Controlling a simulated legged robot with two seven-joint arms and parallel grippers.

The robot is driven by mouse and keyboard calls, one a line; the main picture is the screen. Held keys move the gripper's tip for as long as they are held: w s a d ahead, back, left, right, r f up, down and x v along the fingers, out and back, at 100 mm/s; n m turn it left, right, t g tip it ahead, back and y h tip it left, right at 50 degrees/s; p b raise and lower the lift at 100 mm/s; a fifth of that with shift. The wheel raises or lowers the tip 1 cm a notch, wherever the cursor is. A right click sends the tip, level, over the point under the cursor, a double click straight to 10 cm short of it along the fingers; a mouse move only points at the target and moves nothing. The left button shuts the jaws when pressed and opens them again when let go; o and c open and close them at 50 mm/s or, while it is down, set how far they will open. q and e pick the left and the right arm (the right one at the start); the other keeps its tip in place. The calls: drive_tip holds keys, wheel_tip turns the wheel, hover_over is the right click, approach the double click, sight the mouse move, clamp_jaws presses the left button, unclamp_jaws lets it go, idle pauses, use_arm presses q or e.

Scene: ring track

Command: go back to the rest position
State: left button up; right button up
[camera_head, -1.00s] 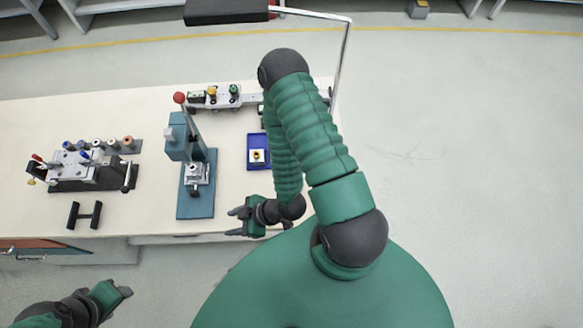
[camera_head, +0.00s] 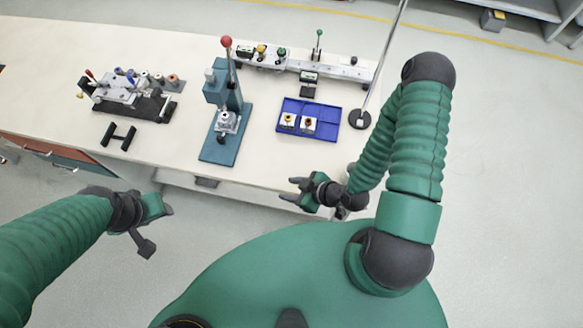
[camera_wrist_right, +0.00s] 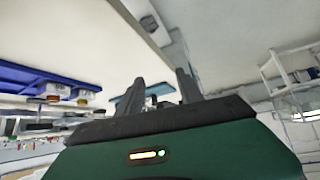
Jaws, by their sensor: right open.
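My right gripper (camera_head: 290,190) is open and empty, just off the table's front edge, below the blue tray in the head view. In the right wrist view its two dark fingers (camera_wrist_right: 162,90) stand apart with nothing between them. My left gripper (camera_head: 155,227) hangs in front of the table at the lower left, over the floor.
The pale table (camera_head: 60,60) carries a teal lever press (camera_head: 222,135), a blue tray (camera_head: 328,122) with two small white blocks, a fixture with several coloured knobs (camera_head: 130,97), a black H-shaped piece (camera_head: 118,137) and a rail (camera_head: 330,68). Floor is free at the right.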

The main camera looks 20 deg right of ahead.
drive_tip(key=d, duration=0.2)
drive_tip(key=d+g+h+b, duration=0.1)
drive_tip(key=d+g+h, duration=0.1)
drive_tip(key=d, duration=0.1)
drive_tip(key=shift+w+d+b, duration=0.3)
drive_tip(key=shift+w+b, duration=0.05)
drive_tip(key=shift+w, duration=0.05)
drive_tip(key=w+d+r+m+g+h+b, duration=0.2)
drive_tip(key=d+r+m+h, duration=0.15)
drive_tip(key=r, duration=0.25)
drive_tip(key=s+a+r+m, duration=0.2)
drive_tip(key=a+r+m, duration=0.1)
drive_tip(key=r, duration=0.6)
drive_tip(key=shift+a+r+m+b, duration=0.15)
drive_tip(key=shift+m+b, duration=0.2)
drive_tip(key=shift+m, duration=0.2)
